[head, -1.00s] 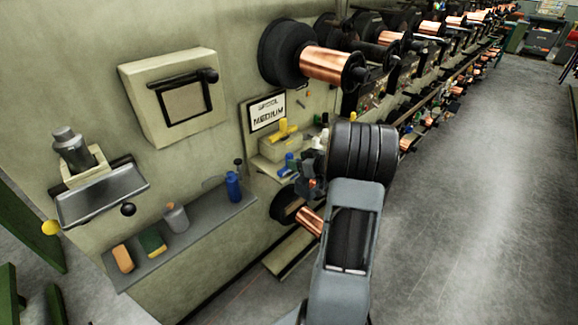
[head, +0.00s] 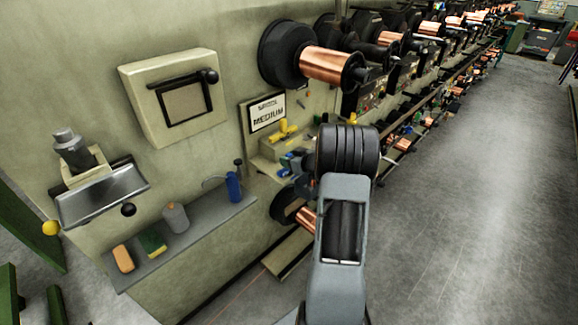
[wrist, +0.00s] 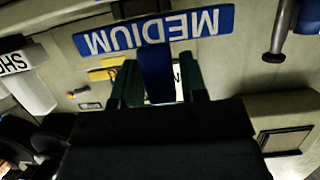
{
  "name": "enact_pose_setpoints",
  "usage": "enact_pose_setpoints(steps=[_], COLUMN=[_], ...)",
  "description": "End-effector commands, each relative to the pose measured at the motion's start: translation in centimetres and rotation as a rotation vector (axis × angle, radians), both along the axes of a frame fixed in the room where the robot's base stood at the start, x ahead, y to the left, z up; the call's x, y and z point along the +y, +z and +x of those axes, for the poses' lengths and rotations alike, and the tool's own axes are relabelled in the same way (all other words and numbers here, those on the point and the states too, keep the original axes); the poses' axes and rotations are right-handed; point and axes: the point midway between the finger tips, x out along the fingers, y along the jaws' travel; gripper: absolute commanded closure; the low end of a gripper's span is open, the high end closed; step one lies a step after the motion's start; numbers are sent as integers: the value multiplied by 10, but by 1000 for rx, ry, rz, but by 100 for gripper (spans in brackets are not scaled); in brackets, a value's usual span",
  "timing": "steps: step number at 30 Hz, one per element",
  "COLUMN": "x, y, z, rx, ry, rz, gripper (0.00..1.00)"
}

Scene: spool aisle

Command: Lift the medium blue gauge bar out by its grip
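The medium blue gauge bar (wrist: 155,32) shows large in the wrist view, with MEDIUM printed upside down in white. Its blue grip (wrist: 158,75) runs down from the bar between the two dark green fingers of my gripper (wrist: 158,83). The fingers straddle the grip, and a narrow gap shows at the right finger, so the gripper looks open around it. In the head view, the blue bar (head: 290,161) is small at the pale wall holder (head: 268,149), and my gripper is largely hidden beside it by my arm.
A copper spool (head: 327,65) juts out above. A grey shelf (head: 195,226) with a blue bottle (head: 233,186) is at left. The aisle floor (head: 460,220) at right is clear.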

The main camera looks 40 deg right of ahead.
Motion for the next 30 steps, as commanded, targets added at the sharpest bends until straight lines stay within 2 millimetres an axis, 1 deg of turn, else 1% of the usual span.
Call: enact_pose_setpoints(steps=[1, 2, 11, 18, 22, 26, 29, 30], x=[0, 0, 0, 0, 0, 0, -1, -5], y=[0, 0, 0, 1, 6, 20, 36, 42], z=[0, 0, 0, 0, 0, 0, 0, -6], rx=[0, 0, 0, 0, -1, -2, -4, -3], ry=[0, 0, 0, 0, 0, 0, -1, -3], rz=[0, 0, 0, 0, -1, -2, -3, -4], gripper=[66, 68, 97, 97, 97, 97, 97, 97])
